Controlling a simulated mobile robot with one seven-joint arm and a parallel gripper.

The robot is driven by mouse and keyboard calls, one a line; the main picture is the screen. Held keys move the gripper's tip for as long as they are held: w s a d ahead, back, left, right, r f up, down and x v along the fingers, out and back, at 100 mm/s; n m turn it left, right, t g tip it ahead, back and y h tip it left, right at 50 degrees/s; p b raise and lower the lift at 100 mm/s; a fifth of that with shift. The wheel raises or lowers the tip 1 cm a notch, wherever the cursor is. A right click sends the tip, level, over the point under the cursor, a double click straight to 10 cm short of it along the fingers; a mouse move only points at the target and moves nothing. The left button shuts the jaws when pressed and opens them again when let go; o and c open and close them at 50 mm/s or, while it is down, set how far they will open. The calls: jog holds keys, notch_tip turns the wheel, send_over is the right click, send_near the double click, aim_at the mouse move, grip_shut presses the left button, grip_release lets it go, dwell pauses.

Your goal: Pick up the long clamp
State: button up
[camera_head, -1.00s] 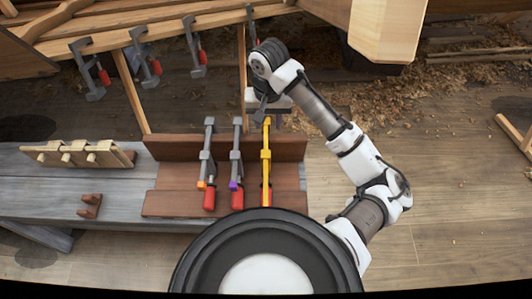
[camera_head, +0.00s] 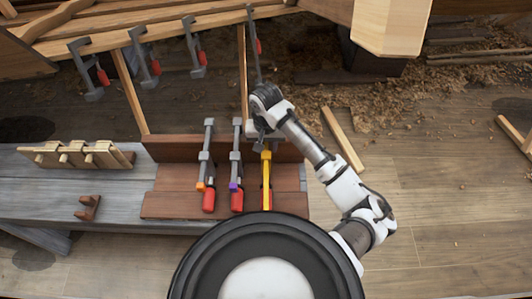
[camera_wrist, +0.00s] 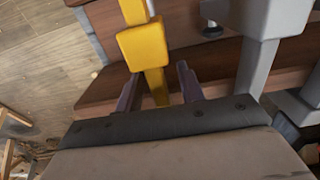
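Three clamps stand side by side in the brown wooden rack: a grey one with an orange tip (camera_head: 208,160), a grey one with a purple tip (camera_head: 236,160) and a yellow one (camera_head: 266,182). All look close in length; the task's long clamp cannot be singled out by length alone. My gripper (camera_head: 262,143) is over the upper part of the yellow clamp and hides its top. In the wrist view the yellow bar (camera_wrist: 154,86) lies between the two fingers of my gripper (camera_wrist: 159,90), with gaps on both sides. The gripper is open.
The rack (camera_head: 160,205) sits on a grey bench (camera_head: 30,190). A pale wooden holder (camera_head: 75,155) and a small brown piece (camera_head: 88,208) stand at the left. Several clamps hang on the hull plank (camera_head: 170,28) behind. Grey clamp parts (camera_wrist: 262,45) are close at right in the wrist view.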

jog(key=shift+c, duration=0.5)
grip_shut()
dwell(0.9)
